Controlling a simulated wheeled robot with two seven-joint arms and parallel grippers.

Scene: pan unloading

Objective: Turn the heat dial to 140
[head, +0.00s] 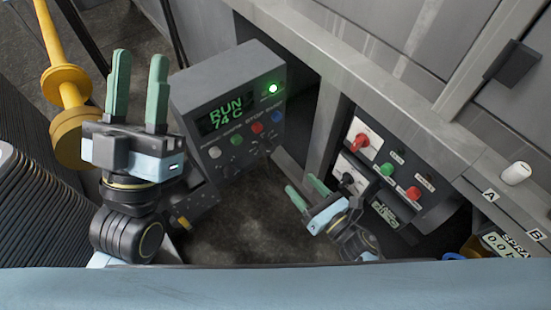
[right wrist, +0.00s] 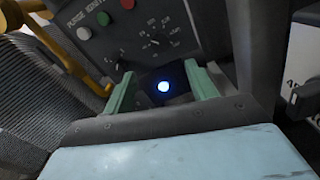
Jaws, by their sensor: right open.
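The grey control box (head: 228,95) has a lit display (head: 227,114) reading RUN 74 C. Under its row of buttons are small dark dials with scale marks, one at the lower left (head: 228,170). In the right wrist view two dials show, a lower one (right wrist: 121,66) and an upper one (right wrist: 153,41); their labels are too small to tell which is heat. My right gripper (head: 303,188) is open and empty, apart from the box, to its lower right. My left gripper (head: 140,62) is open, upright and empty, left of the box.
A side panel (head: 388,170) right of my right gripper carries a red rotary switch (head: 367,141), a black switch and green and red buttons. A yellow post (head: 68,90) stands at far left. A white cylinder (head: 516,173) sits on the right ledge. Dark floor shows below the box.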

